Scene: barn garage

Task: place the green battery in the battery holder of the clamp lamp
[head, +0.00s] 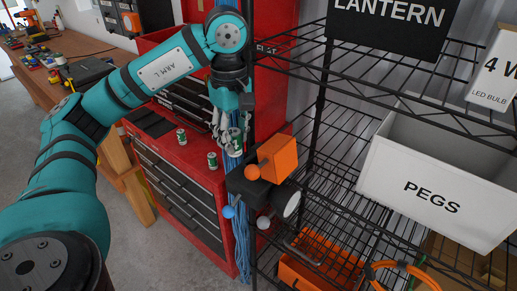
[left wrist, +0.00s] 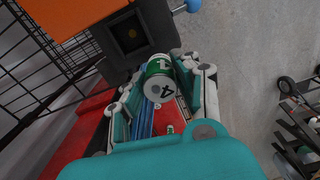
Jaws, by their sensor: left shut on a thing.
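My left gripper (head: 230,138) points down in front of the red tool cabinet and is shut on a green battery (head: 235,142). In the left wrist view the green battery (left wrist: 159,80) lies between the finger pads, its white end marked 4 facing the camera. The clamp lamp (head: 262,190) is fixed at the wire shelf's post, just below the gripper, with an orange block, a round lens and coloured knobs. In the left wrist view its dark battery holder (left wrist: 130,38) with a square opening is beyond the fingertips, apart from the battery. My right gripper is not in view.
Two more green batteries (head: 181,136) (head: 212,160) stand on the red cabinet (head: 190,165). Blue cords (head: 241,240) hang by the shelf post. The wire shelf (head: 325,120) at right holds a white PEGS bin (head: 440,175). A wooden workbench (head: 75,50) is behind left.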

